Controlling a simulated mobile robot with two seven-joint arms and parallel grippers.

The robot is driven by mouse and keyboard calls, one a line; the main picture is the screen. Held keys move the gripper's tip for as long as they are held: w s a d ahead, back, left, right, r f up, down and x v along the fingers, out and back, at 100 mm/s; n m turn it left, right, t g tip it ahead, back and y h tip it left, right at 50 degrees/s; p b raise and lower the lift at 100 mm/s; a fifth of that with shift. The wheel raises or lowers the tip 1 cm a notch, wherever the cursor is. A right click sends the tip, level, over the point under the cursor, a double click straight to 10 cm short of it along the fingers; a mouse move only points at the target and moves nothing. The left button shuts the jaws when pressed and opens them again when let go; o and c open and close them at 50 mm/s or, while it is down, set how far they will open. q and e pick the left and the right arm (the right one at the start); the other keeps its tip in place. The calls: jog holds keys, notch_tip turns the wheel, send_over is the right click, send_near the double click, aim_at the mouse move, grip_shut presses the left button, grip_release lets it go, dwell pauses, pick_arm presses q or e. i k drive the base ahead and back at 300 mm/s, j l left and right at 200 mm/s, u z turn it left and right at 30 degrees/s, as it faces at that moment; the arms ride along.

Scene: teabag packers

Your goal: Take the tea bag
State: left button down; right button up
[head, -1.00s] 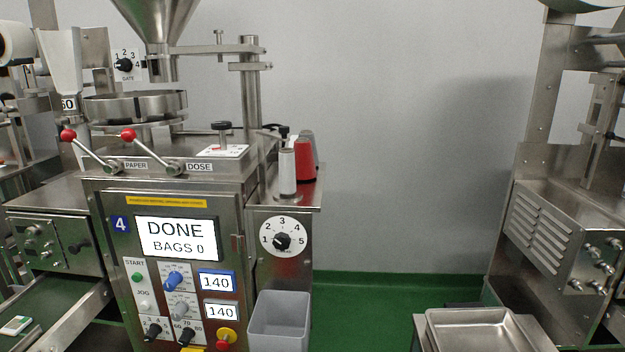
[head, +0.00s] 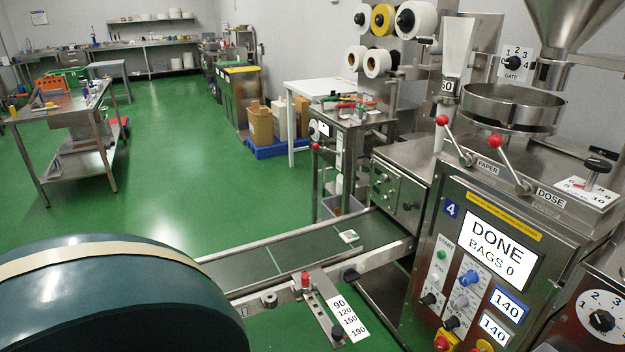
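In the head view a small white tea bag with a green mark (head: 349,237) lies on the dark conveyor belt (head: 308,257), near the machine end. The belt runs out from the left side of the tea bag machine (head: 478,265), whose display (head: 490,248) reads DONE, BAGS 0. Neither of my grippers shows in the view.
A large dark green rounded body with a tan band (head: 110,300) fills the lower left, in front of the belt's near end. A metal table (head: 65,105) with items stands at the far left. A blue pallet with boxes (head: 275,148) stands behind the belt. Green floor between is open.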

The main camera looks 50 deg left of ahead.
aim_at(350, 236)
jog(key=u, duration=1)
